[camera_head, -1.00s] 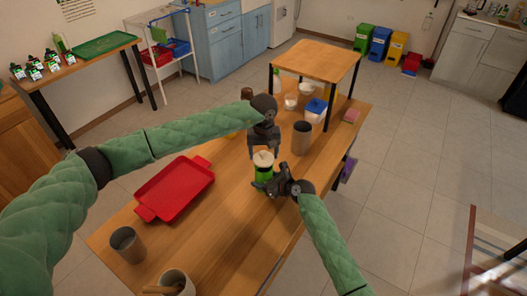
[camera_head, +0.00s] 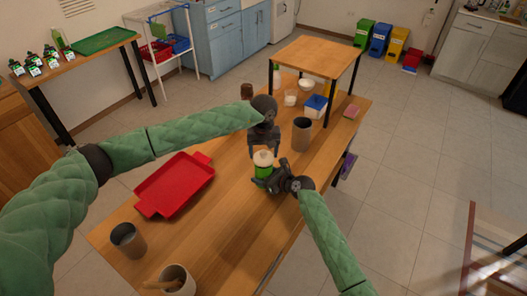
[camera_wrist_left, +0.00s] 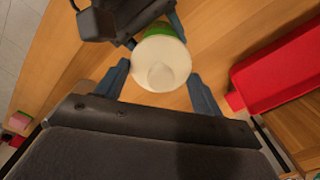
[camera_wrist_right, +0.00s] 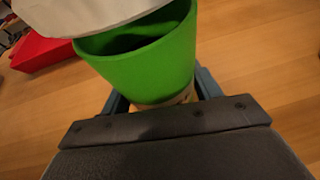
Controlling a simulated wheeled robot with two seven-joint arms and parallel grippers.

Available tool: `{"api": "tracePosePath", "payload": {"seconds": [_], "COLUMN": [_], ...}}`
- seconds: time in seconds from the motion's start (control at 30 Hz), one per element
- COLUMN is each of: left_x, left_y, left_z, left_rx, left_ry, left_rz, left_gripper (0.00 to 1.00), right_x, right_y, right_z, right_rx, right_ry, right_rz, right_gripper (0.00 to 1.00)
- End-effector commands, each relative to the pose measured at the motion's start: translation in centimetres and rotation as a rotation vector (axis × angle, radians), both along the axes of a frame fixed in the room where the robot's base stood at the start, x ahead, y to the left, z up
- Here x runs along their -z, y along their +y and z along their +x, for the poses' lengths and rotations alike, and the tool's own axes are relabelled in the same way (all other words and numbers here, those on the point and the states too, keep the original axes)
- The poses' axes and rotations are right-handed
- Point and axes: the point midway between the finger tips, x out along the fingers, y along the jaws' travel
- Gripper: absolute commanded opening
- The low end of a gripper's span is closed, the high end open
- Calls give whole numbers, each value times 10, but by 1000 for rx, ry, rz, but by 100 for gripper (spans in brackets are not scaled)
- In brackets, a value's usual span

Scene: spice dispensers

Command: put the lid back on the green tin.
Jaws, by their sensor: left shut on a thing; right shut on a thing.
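The cream lid (camera_head: 263,157) with a small knob is between the fingers of my left gripper (camera_head: 264,150), which is shut on it from above. It also shows in the left wrist view (camera_wrist_left: 160,65). The green tin (camera_head: 263,171) stands under the lid, and my right gripper (camera_head: 268,182) is shut around its lower part from the side. In the right wrist view the tin (camera_wrist_right: 150,65) shows its open mouth, with the lid (camera_wrist_right: 75,22) over the rim but shifted to the left. A gap shows between lid and rim there; whether they touch elsewhere is hidden.
A red tray (camera_head: 176,185) lies left of the tin. A grey cup (camera_head: 302,134) stands behind to the right, near a raised wooden shelf (camera_head: 318,60) with small containers beneath. Two more cups, one grey (camera_head: 128,240), stand at the near end. Bare tabletop lies around the tin.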

Motion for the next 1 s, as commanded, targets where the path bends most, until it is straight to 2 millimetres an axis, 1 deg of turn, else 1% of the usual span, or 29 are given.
{"api": "tracePosePath", "payload": {"seconds": [0.23,0.97,1.0], "left_x": [1,13,13], "left_y": [0,0,0], "left_z": [0,0,0], "left_rx": [0,0,0], "left_ry": [0,0,0], "left_rz": [0,0,0], "left_gripper": [46,46,72], "right_x": [0,0,0], "right_y": [0,0,0], "right_z": [0,0,0], "right_rx": [0,0,0], "right_ry": [0,0,0], "right_rz": [0,0,0], "right_gripper": [22,22,22]}}
